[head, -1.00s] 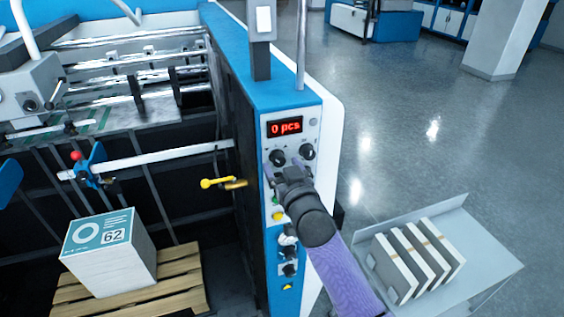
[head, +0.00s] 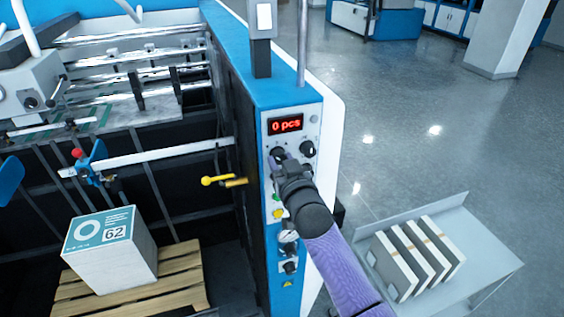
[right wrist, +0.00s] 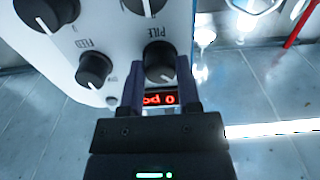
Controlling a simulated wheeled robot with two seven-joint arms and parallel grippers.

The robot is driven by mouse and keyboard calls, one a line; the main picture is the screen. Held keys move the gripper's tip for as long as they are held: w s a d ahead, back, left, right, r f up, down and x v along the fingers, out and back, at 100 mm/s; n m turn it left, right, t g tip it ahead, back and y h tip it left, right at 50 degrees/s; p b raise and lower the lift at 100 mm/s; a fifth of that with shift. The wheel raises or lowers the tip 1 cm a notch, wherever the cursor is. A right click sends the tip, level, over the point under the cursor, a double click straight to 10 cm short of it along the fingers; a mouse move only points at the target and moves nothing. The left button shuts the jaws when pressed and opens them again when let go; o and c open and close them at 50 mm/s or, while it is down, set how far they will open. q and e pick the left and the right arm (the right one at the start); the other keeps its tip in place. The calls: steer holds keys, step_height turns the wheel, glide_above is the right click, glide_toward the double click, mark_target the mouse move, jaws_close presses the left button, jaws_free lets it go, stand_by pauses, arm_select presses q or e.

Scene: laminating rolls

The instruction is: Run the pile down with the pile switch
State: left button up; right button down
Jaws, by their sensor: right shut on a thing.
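The pile switch, a black knob (right wrist: 160,62) labelled PILE, is on the control panel (right wrist: 125,30), between the two fingers of my right gripper (right wrist: 161,84) in the right wrist view. The fingers are shut on it. In the head view my right gripper (head: 280,160) is at the left knob below the red display (head: 285,124), which reads 0 pcs. The pile (head: 115,262), a white block with a teal top marked 62, stands on a wooden pallet (head: 185,275) at lower left. My left gripper is not in view.
A second knob (head: 307,149) is to the right of the held one, and other knobs and buttons are below. A yellow-handled lever (head: 218,181) sticks out left of the panel. A grey tray (head: 485,250) with several upright boards is at the right.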

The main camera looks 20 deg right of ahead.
steer(key=shift+m, duration=0.3)
steer(key=m+p, duration=0.1)
steer(key=m, duration=0.2)
steer(key=shift+m, duration=0.3)
steer(key=shift+m+p, duration=0.3)
steer(key=shift+m, duration=1.7)
steer(key=shift+a+m, duration=0.1)
steer(key=shift+m, duration=0.2)
steer(key=shift+c, duration=1.5)
jaws_free()
